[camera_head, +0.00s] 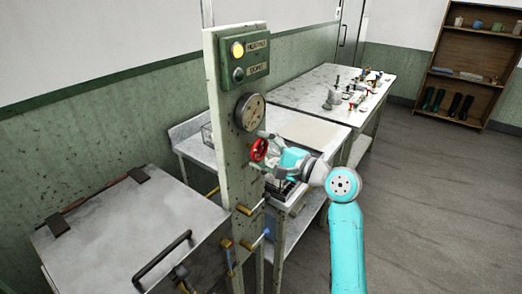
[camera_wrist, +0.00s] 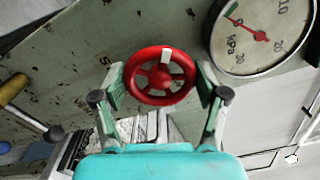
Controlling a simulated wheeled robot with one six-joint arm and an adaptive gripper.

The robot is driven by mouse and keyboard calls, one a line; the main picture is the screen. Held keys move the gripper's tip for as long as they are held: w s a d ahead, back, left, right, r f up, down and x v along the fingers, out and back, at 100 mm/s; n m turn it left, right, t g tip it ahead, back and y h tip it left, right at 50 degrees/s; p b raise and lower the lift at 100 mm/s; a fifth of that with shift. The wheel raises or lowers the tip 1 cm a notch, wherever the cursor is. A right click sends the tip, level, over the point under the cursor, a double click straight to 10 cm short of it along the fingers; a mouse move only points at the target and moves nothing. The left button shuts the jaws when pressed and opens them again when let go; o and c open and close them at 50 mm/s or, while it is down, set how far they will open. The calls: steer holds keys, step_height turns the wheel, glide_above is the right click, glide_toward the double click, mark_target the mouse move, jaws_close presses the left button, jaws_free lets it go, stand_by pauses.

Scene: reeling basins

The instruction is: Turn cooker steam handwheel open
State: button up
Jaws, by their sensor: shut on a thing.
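The red steam handwheel (camera_head: 259,149) is mounted on the upright grey-green panel (camera_head: 226,150), below a round pressure gauge (camera_head: 250,111). In the wrist view the handwheel (camera_wrist: 160,76) is a red spoked ring with a small white mark at the top of its rim. My gripper (camera_wrist: 161,88) has one finger on each side of the wheel and is shut on its rim. In the head view my gripper (camera_head: 268,151) reaches the wheel from the right. The gauge (camera_wrist: 262,37) shows at upper right in the wrist view, its red needle pointing left and up.
A green box (camera_head: 244,56) with a lit yellow lamp and a dark lamp sits atop the panel. Lever valves (camera_head: 250,208) stick out below. A metal-lidded cooker (camera_head: 130,235) stands left. Tables (camera_head: 325,90) stand behind; the floor at right is clear.

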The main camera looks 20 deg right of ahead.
steer(key=n, duration=1.2)
steer(key=shift+f+n, duration=0.1)
steer(key=shift+n, duration=0.3)
steer(key=n, duration=1.1)
steer(key=shift+n, duration=0.4)
steer(key=o, duration=1.2)
